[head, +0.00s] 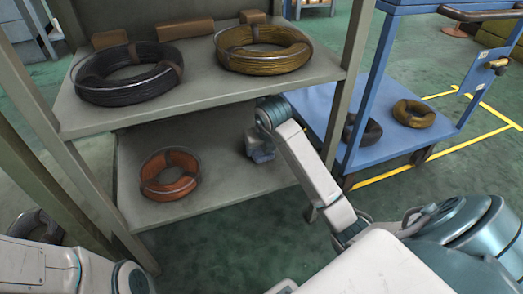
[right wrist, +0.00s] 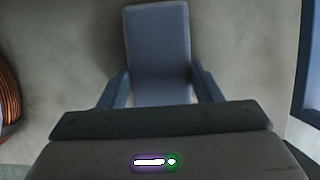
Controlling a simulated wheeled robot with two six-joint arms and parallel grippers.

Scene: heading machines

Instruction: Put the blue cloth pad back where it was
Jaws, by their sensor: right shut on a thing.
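The blue cloth pad (right wrist: 157,42) is a flat grey-blue rectangle in the right wrist view. My right gripper (right wrist: 158,84) is shut on its near end, with one finger on each side. Beyond the pad lies the plain grey surface of the lower shelf (head: 220,187). In the head view my right gripper (head: 261,150) is small, inside the rack at the right part of that shelf. My arm hides much of it there, and I cannot tell whether the pad touches the shelf. My left gripper is out of view.
An orange wire coil (head: 170,175) lies on the lower shelf to the left; its edge shows in the right wrist view (right wrist: 8,98). The upper shelf (head: 200,98) holds a dark coil (head: 128,80) and a brass coil (head: 263,55). A blue cart (head: 397,140) stands at right.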

